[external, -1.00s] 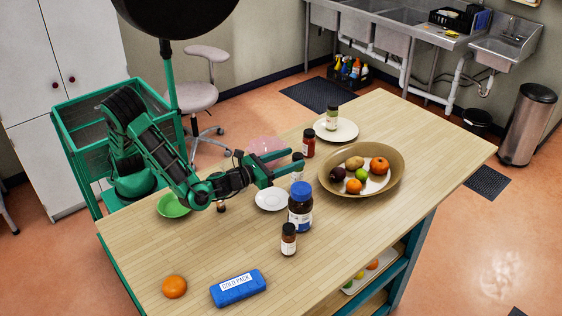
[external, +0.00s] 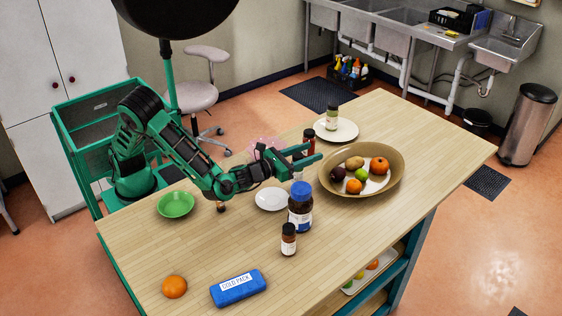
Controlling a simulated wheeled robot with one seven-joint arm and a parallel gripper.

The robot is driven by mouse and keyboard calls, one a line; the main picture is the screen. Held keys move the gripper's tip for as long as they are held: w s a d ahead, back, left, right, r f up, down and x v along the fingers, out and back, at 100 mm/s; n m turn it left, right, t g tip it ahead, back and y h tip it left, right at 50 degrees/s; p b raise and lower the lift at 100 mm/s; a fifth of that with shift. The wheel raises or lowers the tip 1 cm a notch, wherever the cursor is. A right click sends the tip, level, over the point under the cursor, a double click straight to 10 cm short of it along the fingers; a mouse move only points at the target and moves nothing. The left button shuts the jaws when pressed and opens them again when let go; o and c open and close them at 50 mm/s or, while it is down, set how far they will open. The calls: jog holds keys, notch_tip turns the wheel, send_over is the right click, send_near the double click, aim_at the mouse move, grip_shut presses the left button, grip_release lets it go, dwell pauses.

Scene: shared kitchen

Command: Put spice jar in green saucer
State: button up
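The green saucer (external: 175,205) is a shallow bright green dish at the left side of the wooden table and looks empty. My gripper (external: 315,152) is over the table's middle, with its two green fingers pointing right beside a red spice jar (external: 309,135). The fingers partly cover this jar, and I cannot tell whether they hold it. Another small dark-capped jar (external: 288,240) stands in front of the blue-lidded bottle (external: 300,212).
A white saucer (external: 271,199) lies below my gripper in the picture. A tan fruit bowl (external: 391,187) stands to its right. An orange (external: 174,286) and a blue cold pack (external: 238,288) lie at the front.

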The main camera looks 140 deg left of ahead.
grip_shut()
